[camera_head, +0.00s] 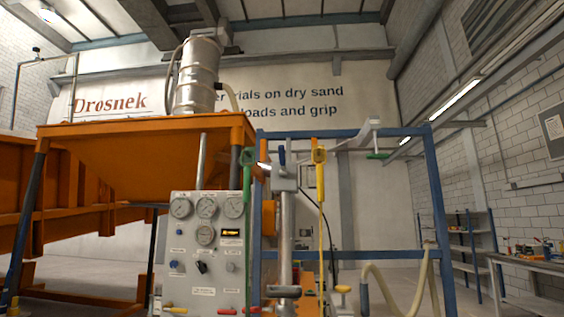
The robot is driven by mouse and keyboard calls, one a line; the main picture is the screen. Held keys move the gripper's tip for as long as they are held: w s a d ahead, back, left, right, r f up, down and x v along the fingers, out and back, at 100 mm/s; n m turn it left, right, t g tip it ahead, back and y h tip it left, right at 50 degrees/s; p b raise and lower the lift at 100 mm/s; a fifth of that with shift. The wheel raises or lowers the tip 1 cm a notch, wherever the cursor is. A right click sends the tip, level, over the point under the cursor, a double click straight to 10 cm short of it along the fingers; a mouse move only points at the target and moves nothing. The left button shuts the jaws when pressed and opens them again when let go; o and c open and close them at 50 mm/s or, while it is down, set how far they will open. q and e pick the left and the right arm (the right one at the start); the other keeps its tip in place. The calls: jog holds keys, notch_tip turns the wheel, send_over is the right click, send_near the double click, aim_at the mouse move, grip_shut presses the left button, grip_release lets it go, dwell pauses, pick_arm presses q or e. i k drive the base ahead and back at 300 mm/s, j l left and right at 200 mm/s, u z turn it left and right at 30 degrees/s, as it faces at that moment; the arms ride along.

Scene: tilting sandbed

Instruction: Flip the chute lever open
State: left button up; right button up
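No part is clearly marked as the chute lever, so I cannot tell which one it is. A pale bent arm with a green grip (377,156) sits at the top of the blue frame. A green handle (247,157) hangs at the orange hopper's right edge, with a green line below it. A yellow handle (319,156) with a yellow line hangs to its right. Between them stands a grey upright post (286,235) with a clamp-like head (284,180). The orange hopper (140,160) is on the left. Neither of my grippers is in view.
A gauge panel (205,250) with knobs stands in front of the hopper. A blue frame (440,215) stands right of the post, with a pale hose (390,295) low down. A workbench (535,262) and shelves (468,250) are at the far right.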

aim_at(281, 147)
jog(key=i+l, duration=0.3)
jog(key=i, duration=0.25)
jog(key=i+l+u, duration=0.15)
jog(key=i+l, duration=0.2)
jog(key=i, duration=0.25)
